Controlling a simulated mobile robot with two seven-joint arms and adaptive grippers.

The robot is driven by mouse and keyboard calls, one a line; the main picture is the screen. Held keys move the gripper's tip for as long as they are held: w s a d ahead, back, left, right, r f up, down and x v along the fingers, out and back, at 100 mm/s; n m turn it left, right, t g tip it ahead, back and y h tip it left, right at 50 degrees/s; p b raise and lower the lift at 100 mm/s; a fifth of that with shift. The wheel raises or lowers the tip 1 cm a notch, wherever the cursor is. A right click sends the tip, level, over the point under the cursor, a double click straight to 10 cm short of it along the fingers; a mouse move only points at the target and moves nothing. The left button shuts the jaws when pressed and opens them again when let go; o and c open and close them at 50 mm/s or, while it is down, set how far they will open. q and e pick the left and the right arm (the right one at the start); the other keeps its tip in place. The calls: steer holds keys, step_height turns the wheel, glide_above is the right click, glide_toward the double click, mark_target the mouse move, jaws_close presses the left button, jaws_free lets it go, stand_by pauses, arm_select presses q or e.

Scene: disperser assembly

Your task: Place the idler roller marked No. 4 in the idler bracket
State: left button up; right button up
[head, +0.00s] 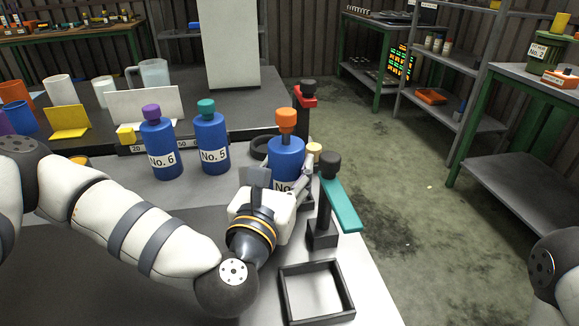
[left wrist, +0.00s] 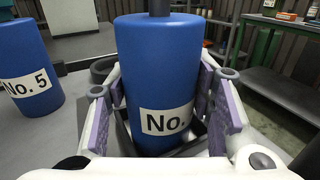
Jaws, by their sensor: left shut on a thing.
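A blue roller (head: 286,152) with an orange top stands at the right side of the table. Its label reads "No." and the number does not show in either view. It also fills the middle of the left wrist view (left wrist: 158,70), upright. My left gripper (head: 293,180) is shut on this roller, with a purple-grey finger pad on each side of it. Dark edges show beside its base, so it may stand in a black frame; I cannot tell. No part is clearly recognisable as the idler bracket. My right gripper is not in view.
Blue bottles marked No. 6 (head: 160,147) and No. 5 (head: 211,143) stand to the left. A black post with a teal arm (head: 340,203) is close on the right; a red-topped post (head: 303,112) is behind. An empty black square frame (head: 287,296) lies in front.

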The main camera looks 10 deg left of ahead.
arm_select(q)
steer(key=shift+w+f, duration=0.1)
steer(key=shift+w, duration=0.1)
steer(key=o, duration=1.5)
steer(key=shift+o, duration=0.2)
